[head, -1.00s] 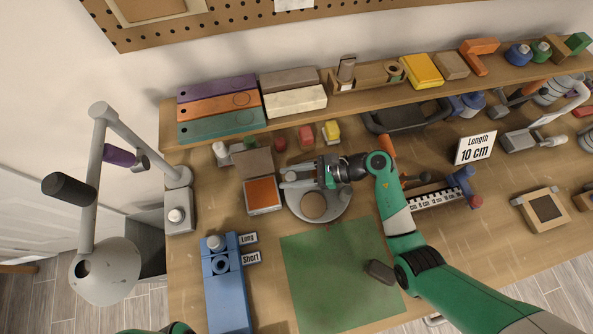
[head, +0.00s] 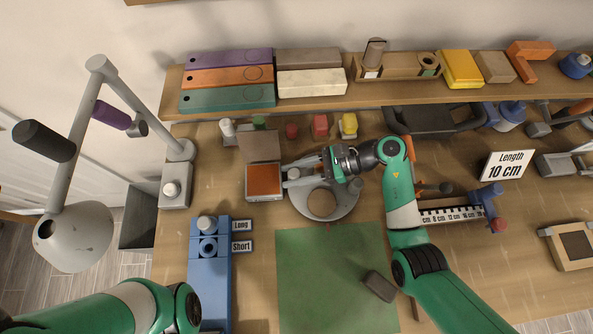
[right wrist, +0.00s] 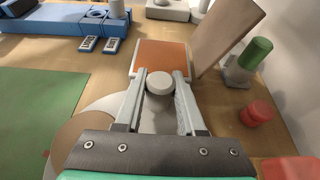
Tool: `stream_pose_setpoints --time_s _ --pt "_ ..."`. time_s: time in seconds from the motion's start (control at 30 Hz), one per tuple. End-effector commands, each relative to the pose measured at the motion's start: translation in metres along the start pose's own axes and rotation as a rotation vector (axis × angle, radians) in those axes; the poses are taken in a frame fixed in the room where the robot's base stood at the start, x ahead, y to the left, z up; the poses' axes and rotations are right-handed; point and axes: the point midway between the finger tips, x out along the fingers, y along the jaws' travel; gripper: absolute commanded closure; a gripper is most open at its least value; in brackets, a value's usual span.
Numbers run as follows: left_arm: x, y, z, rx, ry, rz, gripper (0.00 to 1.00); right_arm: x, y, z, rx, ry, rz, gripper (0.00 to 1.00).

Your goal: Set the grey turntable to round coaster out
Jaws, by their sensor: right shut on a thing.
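The grey turntable (head: 345,200) lies flat on the bench, left of centre in the head view, with a brown round patch (head: 321,203) near its front. I cannot tell whether that patch is the coaster or bare wood seen through an opening. My right gripper (head: 298,169) reaches over the turntable's back left edge. In the right wrist view its fingers (right wrist: 157,88) are closed around a pale round knob (right wrist: 160,82). The turntable's rim (right wrist: 103,105) shows there beneath the left finger. The gripper hides part of the turntable. My left gripper is out of view; only its arm shows.
A box with an orange inside (head: 264,181) and raised lid stands just left of the knob. A green mat (head: 325,275) lies in front, with a dark block (head: 380,286) on it. Blue blocks (head: 208,275) stand left. Small coloured pieces (head: 320,125) stand behind.

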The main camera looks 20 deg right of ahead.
Motion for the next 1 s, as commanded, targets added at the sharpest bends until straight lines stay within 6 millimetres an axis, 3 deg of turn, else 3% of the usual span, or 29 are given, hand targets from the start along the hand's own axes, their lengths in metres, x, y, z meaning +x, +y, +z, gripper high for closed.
stream_pose_setpoints --time_s 0.27,0.3,0.47,0.77,0.87,1.0 --pt "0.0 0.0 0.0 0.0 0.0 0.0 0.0 0.0 0.0 0.001 -0.001 -0.002 0.001 1.0" --pt "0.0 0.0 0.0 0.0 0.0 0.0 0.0 0.0 0.0 0.001 -0.001 -0.002 0.001 0.58" --pt "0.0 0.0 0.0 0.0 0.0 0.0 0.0 0.0 0.0 0.001 -0.001 -0.001 0.0 0.31" --pt "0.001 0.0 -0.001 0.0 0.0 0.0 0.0 -0.001 0.0 0.002 0.0 -0.001 0.0 0.31" --pt "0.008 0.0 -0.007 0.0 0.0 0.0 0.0 -0.005 0.0 0.013 -0.002 -0.001 0.0 0.31" --pt "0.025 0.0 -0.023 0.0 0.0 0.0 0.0 -0.017 0.002 0.041 -0.002 -0.001 0.001 0.31"
